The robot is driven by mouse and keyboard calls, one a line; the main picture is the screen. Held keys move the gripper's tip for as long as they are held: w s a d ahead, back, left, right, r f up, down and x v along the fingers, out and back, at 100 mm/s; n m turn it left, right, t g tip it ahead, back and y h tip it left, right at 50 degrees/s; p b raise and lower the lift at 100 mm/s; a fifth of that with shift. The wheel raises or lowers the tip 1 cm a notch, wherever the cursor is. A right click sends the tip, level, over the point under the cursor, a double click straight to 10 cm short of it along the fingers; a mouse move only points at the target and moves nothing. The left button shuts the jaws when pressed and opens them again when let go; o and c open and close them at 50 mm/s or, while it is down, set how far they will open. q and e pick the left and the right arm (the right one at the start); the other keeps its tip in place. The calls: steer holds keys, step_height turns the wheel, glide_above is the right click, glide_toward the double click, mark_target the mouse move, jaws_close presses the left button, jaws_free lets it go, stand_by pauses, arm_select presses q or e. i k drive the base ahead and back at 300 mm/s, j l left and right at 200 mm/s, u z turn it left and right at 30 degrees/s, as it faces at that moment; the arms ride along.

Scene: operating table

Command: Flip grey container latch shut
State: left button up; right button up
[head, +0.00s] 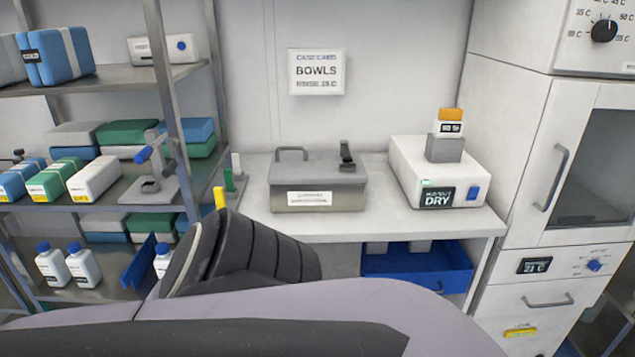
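The grey container (318,195) stands on the white counter, in the middle of the head view. Its lid (312,172) looks down, with a grey loop handle (291,151) on the left. A dark latch (346,154) stands upright at the right part of the lid, its top raised above the lid. A white label is on the container's front. Neither gripper can be made out. A dark, ribbed part of my own arm fills the lower middle, below and in front of the container and apart from it in the picture.
A white dryer-like device (438,175) stands right of the container. A blue bin (418,268) is under the counter (400,225). A loaded metal shelf (110,88) is at the left, a white cabinet (570,180) at the right. Counter space lies between container and device.

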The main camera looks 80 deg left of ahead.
mark_target(344, 152)
steer(key=u, duration=2.55)
